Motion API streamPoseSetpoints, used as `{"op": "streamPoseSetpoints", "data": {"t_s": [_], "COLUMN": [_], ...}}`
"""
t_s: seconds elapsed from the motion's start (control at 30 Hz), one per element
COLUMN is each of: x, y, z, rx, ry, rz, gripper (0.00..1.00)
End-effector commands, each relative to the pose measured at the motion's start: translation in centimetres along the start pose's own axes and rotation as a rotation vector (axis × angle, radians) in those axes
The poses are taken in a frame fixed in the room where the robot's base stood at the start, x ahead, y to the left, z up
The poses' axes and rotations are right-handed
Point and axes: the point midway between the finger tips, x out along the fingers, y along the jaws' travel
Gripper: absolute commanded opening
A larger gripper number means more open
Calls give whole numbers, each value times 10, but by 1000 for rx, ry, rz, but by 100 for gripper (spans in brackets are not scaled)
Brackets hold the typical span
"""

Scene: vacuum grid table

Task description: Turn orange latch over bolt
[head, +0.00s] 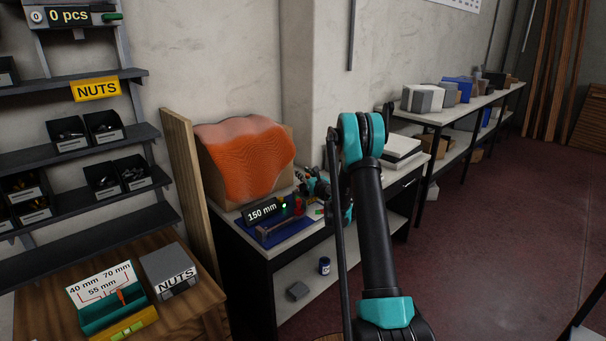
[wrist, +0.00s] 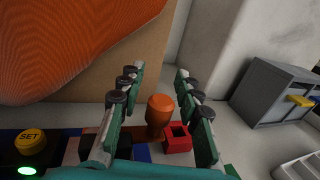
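In the wrist view, an upright orange knob-like piece (wrist: 159,108), which looks like the orange latch, stands between the two green fingers of my gripper (wrist: 161,70). The fingers are apart, with a visible gap on each side of the orange piece. A red block with a square hole (wrist: 178,139) sits just right of its foot, near the right finger. I cannot make out the bolt. In the head view, my gripper (head: 316,186) is over the bench at the right end of the blue fixture (head: 282,233), and the latch is too small to tell there.
A "150 mm" display (head: 262,213) stands on the fixture, and a yellow SET button (wrist: 31,141) is at the wrist view's left. A large orange rippled panel (head: 245,157) rises behind. A grey drawer cabinet (wrist: 275,95) stands to the right in the wrist view.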

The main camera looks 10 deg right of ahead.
Motion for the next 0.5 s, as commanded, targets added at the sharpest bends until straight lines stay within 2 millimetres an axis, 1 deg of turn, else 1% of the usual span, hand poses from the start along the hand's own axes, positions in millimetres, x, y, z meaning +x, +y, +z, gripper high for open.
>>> {"op": "streamPoseSetpoints", "data": {"t_s": [0.03,0.23,0.5], "x": [0,0,0], "y": [0,0,0], "z": [0,0,0], "rx": [0,0,0], "ry": [0,0,0], "rz": [0,0,0], "gripper": [25,0,0]}}
